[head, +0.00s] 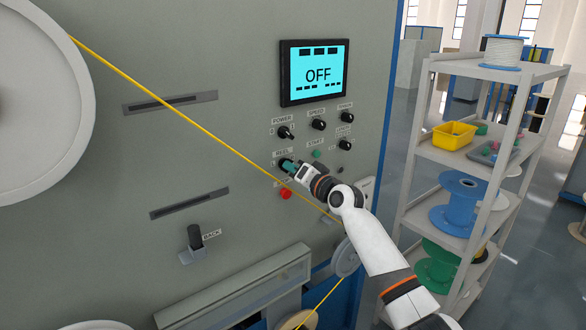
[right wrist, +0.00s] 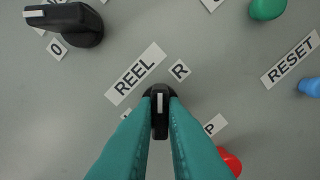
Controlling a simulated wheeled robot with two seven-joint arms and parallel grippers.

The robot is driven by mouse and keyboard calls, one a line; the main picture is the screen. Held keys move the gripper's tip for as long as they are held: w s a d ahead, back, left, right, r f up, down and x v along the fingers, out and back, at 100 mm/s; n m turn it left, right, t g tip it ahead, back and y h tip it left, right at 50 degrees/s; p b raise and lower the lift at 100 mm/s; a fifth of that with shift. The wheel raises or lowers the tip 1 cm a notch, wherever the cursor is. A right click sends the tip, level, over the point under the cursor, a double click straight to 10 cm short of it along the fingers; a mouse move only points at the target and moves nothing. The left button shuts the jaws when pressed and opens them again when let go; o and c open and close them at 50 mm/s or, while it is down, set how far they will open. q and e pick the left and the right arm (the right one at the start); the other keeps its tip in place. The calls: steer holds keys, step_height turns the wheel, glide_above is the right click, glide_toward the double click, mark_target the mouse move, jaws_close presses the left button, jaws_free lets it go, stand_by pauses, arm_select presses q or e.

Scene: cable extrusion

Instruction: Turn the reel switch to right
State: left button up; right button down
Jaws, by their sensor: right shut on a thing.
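The reel switch is a black knob with a white mark; it shows in the right wrist view (right wrist: 160,103) under the "REEL" label (right wrist: 136,74). An "R" label (right wrist: 180,70) sits just above and right of the knob. My right gripper (head: 288,165) is at the reel switch on the grey panel. In the right wrist view its two teal fingers (right wrist: 160,112) are shut on the knob, one on each side. The knob's white mark points up in that view. The fingers hide part of the knob and a label at its left. My left gripper is not in view.
A screen (head: 316,73) reads "OFF". The power switch (head: 286,132) is above the reel switch, a green button (head: 316,154) to the right and a red button (head: 286,194) below. A yellow cable (head: 180,112) runs across the panel. A shelf rack (head: 497,72) stands right.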

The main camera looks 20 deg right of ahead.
stand_by(0.3)
steer(key=c, duration=1.5)
jaws_free()
steer(key=b+v, duration=0.2)
steer(key=v, duration=1)
steer(key=shift+b, duration=0.3)
steer(key=shift+d, duration=0.1)
